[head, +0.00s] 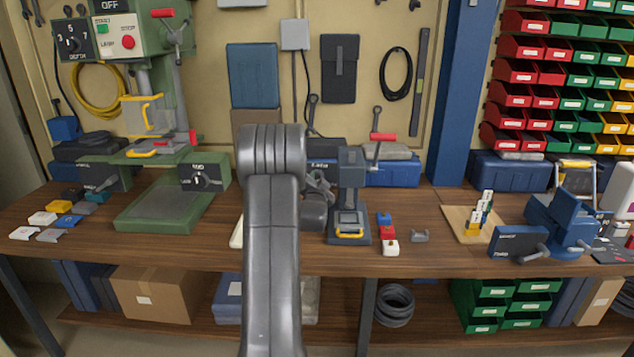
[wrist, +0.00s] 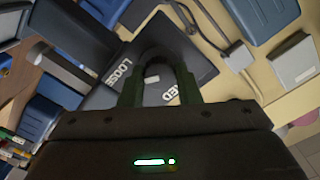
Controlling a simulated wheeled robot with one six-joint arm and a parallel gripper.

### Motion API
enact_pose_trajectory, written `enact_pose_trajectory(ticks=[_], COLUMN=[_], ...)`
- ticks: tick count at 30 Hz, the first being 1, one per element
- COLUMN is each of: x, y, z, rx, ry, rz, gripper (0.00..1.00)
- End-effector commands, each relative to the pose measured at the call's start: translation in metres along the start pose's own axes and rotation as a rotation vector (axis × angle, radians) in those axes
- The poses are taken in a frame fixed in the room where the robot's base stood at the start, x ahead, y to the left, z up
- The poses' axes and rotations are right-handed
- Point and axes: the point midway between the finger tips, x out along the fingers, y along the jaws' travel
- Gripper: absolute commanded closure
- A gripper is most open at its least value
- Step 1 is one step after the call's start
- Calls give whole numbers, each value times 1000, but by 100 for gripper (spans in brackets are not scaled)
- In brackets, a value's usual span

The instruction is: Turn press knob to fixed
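The small grey-blue press (head: 351,185) with a red-tipped lever stands on the bench right of my arm in the head view. Its dark knob panel (head: 322,151) is mostly hidden behind my arm and gripper (head: 318,187). In the wrist view the black panel (wrist: 205,70) carries the words LOOSE and, partly covered, FIXED. My gripper (wrist: 160,92) is right in front of it, fingers apart. A dark rounded shape, apparently the press knob (wrist: 155,62), lies between the fingers with a small pale mark. Whether the fingers touch it, I cannot tell.
A green drill press (head: 160,200) with its own knobs stands at the left. Small coloured blocks (head: 388,232) lie right of the press. A blue vise (head: 566,225) and a wooden board (head: 460,222) are further right. Bare bench lies in front.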

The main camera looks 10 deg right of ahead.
Motion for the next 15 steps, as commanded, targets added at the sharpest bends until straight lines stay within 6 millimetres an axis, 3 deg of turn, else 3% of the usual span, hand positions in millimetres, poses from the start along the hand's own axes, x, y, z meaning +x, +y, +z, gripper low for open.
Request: enact_pose_trajectory(ticks=[3,15], x=[0,0], y=[0,2], z=[0,3], rx=[0,-83], ry=[0,1], rz=[0,-1], gripper=[93,92])
